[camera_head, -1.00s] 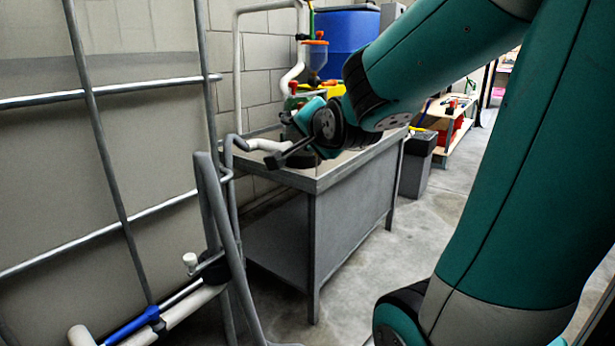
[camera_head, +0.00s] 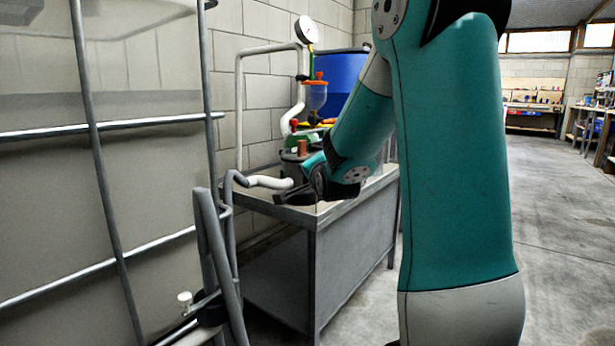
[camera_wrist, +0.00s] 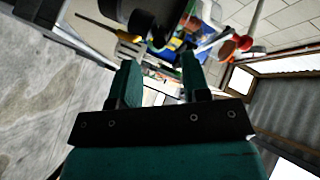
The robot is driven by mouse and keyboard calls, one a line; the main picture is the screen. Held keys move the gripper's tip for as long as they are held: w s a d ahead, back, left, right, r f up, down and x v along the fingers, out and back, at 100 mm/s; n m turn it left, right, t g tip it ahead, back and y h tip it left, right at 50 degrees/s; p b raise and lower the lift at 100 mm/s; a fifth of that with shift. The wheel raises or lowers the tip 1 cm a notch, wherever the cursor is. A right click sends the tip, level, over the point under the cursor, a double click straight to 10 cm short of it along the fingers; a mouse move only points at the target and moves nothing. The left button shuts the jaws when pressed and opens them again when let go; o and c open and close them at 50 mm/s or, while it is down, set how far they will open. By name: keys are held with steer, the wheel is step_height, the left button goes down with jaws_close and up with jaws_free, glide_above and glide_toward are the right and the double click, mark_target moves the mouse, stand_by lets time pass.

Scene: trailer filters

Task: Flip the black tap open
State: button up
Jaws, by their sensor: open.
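My gripper (camera_head: 290,196) is above the left end of the grey bench in the head view, small and partly dark. In the wrist view my gripper (camera_wrist: 160,78) shows two teal fingers standing apart with nothing between them. A black fitting (camera_head: 212,312) with a white knob (camera_head: 184,298) sits low at the tank cage in the head view, well below and left of my gripper. I cannot tell whether this is the black tap, or whether it is open or shut. A large dark shape crosses the top of the wrist view, unclear what it is.
The grey bench (camera_head: 345,262) carries a filter stand with an orange-topped cup (camera_head: 316,92), pipes and a gauge (camera_head: 307,29). A blue barrel (camera_head: 345,82) stands behind. Metal cage bars (camera_head: 97,170) and bent grey tubes rise at left. The floor at right is clear.

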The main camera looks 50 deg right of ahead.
steer(key=b+x, duration=0.1)
steer(key=x, duration=0.5)
steer(key=shift+w+d+f, duration=0.15)
steer(key=shift+w+d, duration=0.05)
steer(key=shift+w, duration=0.15)
jaws_close()
